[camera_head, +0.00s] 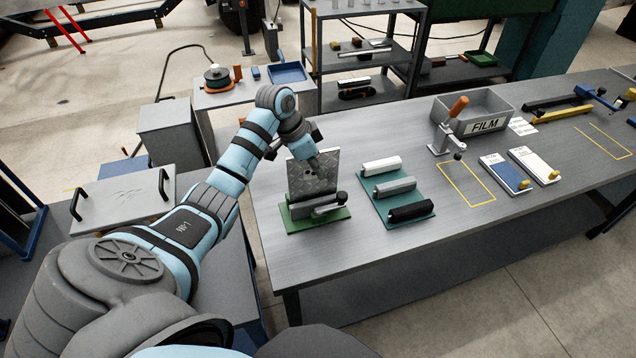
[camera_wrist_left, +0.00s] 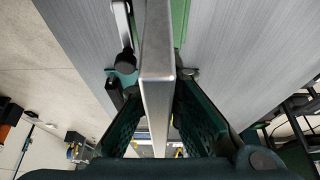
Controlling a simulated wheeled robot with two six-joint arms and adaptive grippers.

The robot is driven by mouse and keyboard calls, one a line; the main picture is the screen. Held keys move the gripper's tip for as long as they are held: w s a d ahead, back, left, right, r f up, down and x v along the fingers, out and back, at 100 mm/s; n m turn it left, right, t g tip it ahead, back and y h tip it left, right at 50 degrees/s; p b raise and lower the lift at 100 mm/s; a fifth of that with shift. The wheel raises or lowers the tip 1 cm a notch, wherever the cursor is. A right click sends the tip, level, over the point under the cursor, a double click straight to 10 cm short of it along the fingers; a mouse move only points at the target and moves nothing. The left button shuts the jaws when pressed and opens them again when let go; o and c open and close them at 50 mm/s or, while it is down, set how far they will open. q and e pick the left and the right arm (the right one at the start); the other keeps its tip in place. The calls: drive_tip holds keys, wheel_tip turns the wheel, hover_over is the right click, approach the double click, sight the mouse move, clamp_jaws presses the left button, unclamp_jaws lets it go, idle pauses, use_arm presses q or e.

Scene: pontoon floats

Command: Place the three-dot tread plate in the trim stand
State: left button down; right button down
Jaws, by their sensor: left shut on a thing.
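A grey metal tread plate (camera_head: 312,178) stands upright at the trim stand (camera_head: 328,221), which has a green base, a grey bar and a black knob. The plate's lower edge is hidden behind the bar, so I cannot tell whether it touches the base. Its dots are too small to make out. My left gripper (camera_head: 318,158) is at the plate's upper part, shut on it. In the left wrist view the plate (camera_wrist_left: 157,75) shows edge-on between the two fingers, with the stand's green base (camera_wrist_left: 180,18) beyond. My right gripper is not in view.
Right of the stand, a green mat (camera_head: 381,206) carries white, grey and black bars. Farther right are a toggle clamp (camera_head: 450,135), a grey FILM bin (camera_head: 510,110), yellow outlines and two cards (camera_head: 503,172). The table front (camera_head: 400,260) is clear.

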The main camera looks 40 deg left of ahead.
sight(325, 193)
use_arm(q)
wheel_tip(325, 193, down, 5)
drive_tip(key=shift+s+d, duration=0.1)
drive_tip(key=shift+d, duration=0.05)
drive_tip(key=c, duration=1.8)
unclamp_jaws()
drive_tip(key=v, duration=1.2)
drive_tip(key=shift+r, duration=0.1)
